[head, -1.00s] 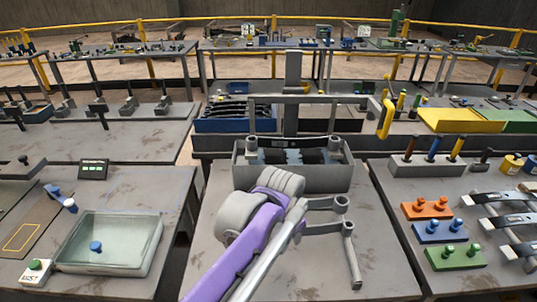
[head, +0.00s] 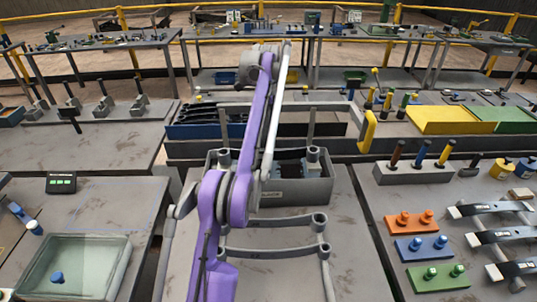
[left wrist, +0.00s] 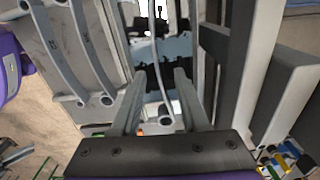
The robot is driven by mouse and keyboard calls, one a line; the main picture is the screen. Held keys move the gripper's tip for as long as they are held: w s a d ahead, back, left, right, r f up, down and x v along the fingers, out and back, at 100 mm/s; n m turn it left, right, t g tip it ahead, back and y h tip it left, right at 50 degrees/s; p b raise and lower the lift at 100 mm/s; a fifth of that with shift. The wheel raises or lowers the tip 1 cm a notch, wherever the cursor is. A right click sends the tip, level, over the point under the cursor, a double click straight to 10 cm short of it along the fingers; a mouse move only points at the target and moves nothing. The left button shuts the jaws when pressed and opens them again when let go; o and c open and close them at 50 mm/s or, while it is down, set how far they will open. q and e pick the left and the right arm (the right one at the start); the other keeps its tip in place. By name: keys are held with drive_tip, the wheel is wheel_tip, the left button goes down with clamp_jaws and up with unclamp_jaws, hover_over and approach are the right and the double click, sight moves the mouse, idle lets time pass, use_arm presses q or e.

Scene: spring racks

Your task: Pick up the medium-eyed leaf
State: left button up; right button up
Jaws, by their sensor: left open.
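Two grey curved leaves with round eyes at their ends lie on the middle table: a far one (head: 290,222) and a near one (head: 285,252). They also show in the left wrist view at left, one being the outer strip (left wrist: 63,55). I cannot tell which is medium-eyed. My left gripper (left wrist: 160,72) is open. In the left wrist view a thin curved grey strip (left wrist: 160,70) with a rounded end shows between its fingers; contact cannot be told. In the head view my purple forearm hides the fingertips. My right gripper is not in view.
A grey bin (head: 300,192) with dark and bluish parts stands behind the leaves, with upright posts and a beam behind it. A blue bin (head: 190,130) holds dark strips. A glass tray (head: 118,270) is at left; coloured blocks and more strips are at right.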

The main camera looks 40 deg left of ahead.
use_arm(q)
drive_tip(key=b, duration=0.2)
hover_over(267, 152)
wheel_tip(267, 152, down, 5)
wheel_tip(267, 152, down, 5)
drive_tip(key=shift+w+f+b, duration=0.1)
drive_tip(key=shift+w+b, duration=0.05)
drive_tip(key=shift+b, duration=0.8)
drive_tip(key=shift+f, duration=0.15)
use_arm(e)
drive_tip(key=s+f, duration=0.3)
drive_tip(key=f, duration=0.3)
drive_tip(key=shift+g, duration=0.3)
use_arm(q)
drive_tip(key=shift+c, duration=0.7)
drive_tip(key=shift+w, duration=0.1)
drive_tip(key=shift+c, duration=1.1)
clamp_jaws()
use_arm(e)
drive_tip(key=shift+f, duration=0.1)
